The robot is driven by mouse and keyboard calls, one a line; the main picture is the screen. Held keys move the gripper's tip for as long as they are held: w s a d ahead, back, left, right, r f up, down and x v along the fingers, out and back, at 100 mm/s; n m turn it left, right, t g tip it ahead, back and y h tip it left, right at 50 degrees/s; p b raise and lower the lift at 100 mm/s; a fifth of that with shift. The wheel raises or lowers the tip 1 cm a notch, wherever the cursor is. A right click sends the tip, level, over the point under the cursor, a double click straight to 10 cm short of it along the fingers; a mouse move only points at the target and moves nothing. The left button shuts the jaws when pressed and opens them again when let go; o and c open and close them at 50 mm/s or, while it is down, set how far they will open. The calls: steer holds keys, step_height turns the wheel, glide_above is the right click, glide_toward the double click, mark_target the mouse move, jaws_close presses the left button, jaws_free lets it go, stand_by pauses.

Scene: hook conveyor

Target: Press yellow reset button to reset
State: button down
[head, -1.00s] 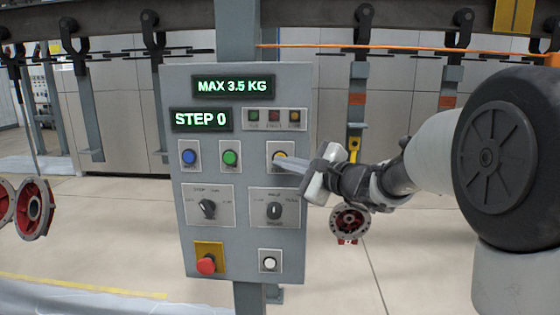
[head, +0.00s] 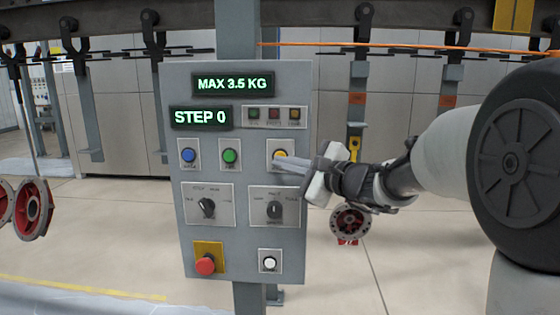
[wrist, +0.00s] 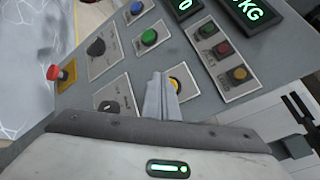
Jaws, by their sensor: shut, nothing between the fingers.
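The yellow reset button (head: 280,153) sits on a pale plate at the right of the grey control panel (head: 240,245). In the head view my gripper (head: 276,160) comes in from the right, its fingertips just below and in front of the button. The fingers hold nothing. I cannot tell whether the tips touch the button or its plate.
Blue (head: 188,155) and green (head: 230,156) buttons lie left of the yellow one. Two rotary knobs, a red mushroom button (head: 205,265) and a white button (head: 269,263) are below. The displays read "MAX 3.5 KG" and "STEP 0". Hooks and red parts hang around the panel.

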steer(key=shift+s+a+b, duration=0.1)
steer(key=shift+s+b, duration=1.15)
steer(key=shift+s, duration=1.25)
steer(key=s+f+n+g+h+p, duration=0.25)
steer(key=s+n, duration=0.25)
steer(key=s, duration=0.4)
steer(key=s+f+n+g+h+p, duration=0.15)
steer(key=s+n+g, duration=0.3)
steer(key=s, duration=0.45)
steer(key=s+d+f+n+h+p, duration=0.3)
steer(key=s+d+f+n+h, duration=0.2)
steer(key=s+d+n+h, duration=0.3)
steer(key=s+d, duration=0.3)
steer(key=d, duration=0.4)
steer(key=shift+s+d, duration=0.2)
steer(key=shift+d, duration=0.15)
